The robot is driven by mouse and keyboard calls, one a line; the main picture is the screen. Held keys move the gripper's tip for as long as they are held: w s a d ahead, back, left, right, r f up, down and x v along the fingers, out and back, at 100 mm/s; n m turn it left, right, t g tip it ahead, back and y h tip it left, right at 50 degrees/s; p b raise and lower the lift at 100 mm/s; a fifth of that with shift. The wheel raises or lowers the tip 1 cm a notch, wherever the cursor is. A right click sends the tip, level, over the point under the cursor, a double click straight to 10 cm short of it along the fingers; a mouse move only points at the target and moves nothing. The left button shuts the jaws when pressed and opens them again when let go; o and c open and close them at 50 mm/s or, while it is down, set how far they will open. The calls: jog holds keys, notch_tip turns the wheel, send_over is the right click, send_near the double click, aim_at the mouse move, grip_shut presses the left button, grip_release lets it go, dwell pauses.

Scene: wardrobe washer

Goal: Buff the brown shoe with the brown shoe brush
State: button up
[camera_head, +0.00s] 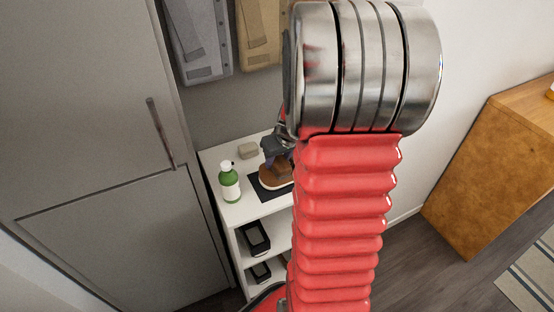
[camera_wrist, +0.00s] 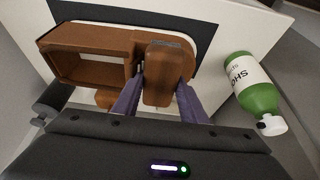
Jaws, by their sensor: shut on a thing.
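The brown shoe (camera_head: 271,178) with a pale sole lies on a dark mat (camera_head: 255,186) on top of a white shelf unit. In the wrist view the shoe (camera_wrist: 75,38) spans the upper left, its hollow opening facing me. My gripper (camera_wrist: 160,88) has purple fingers shut on the sides of the brown brush (camera_wrist: 161,68). The brush is over the right-hand part of the shoe and hides some of it. I cannot tell whether the brush touches the shoe. In the head view my gripper (camera_head: 278,150) is above the shoe, partly hidden by my arm.
A green bottle with a white label (camera_head: 229,183) stands left of the mat; it also shows in the wrist view (camera_wrist: 248,85). Dark items lie on the lower shelves (camera_head: 256,238). A grey wardrobe door (camera_head: 100,130) stands close on the left.

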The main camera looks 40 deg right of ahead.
jog(key=shift+w+a, duration=0.3)
jog(key=shift+a, duration=0.7)
jog(key=shift+w+a, duration=0.3)
jog(key=shift+a, duration=0.65)
jog(key=shift+r, duration=0.1)
jog(key=shift+r, duration=0.65)
jog(key=shift+r, duration=0.1)
jog(key=shift+r, duration=1.4)
jog(key=shift+r, duration=0.1)
jog(key=shift+r, duration=1.85)
